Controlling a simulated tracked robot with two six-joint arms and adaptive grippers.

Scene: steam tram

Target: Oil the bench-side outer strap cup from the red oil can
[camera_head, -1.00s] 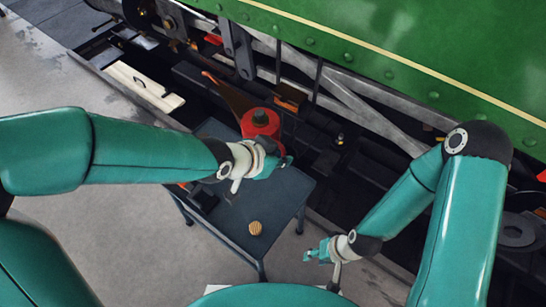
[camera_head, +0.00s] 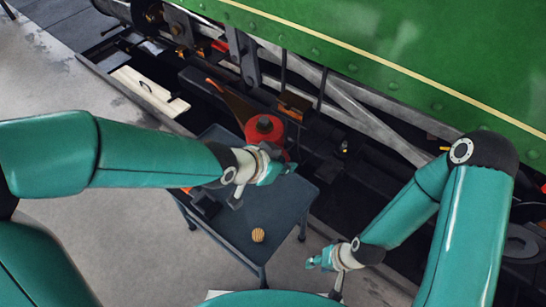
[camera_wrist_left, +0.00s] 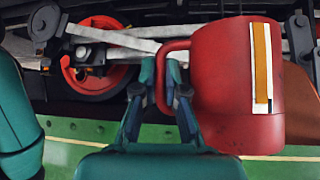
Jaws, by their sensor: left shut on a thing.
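The red oil can (camera_head: 264,127) has a dark cap and a long brown spout (camera_head: 230,100) pointing up-left toward the machinery. My left gripper (camera_head: 272,172) is beside the can, over the near bench. In the left wrist view, the left gripper's fingers (camera_wrist_left: 165,78) are closed around the handle of the red can (camera_wrist_left: 222,85). My right gripper (camera_head: 320,262) is low in the head view, away from the can; its fingers are too small to judge. I cannot pick out the outer strap cup with certainty among the dark rods beneath the green tram side.
The dark bench (camera_head: 235,225) stands below the can with a small round striped item (camera_head: 258,235) on it. The green tram side (camera_head: 420,60) and its rods run behind. A pale wooden board (camera_head: 150,92) lies at upper left. Open floor (camera_head: 110,225) lies left.

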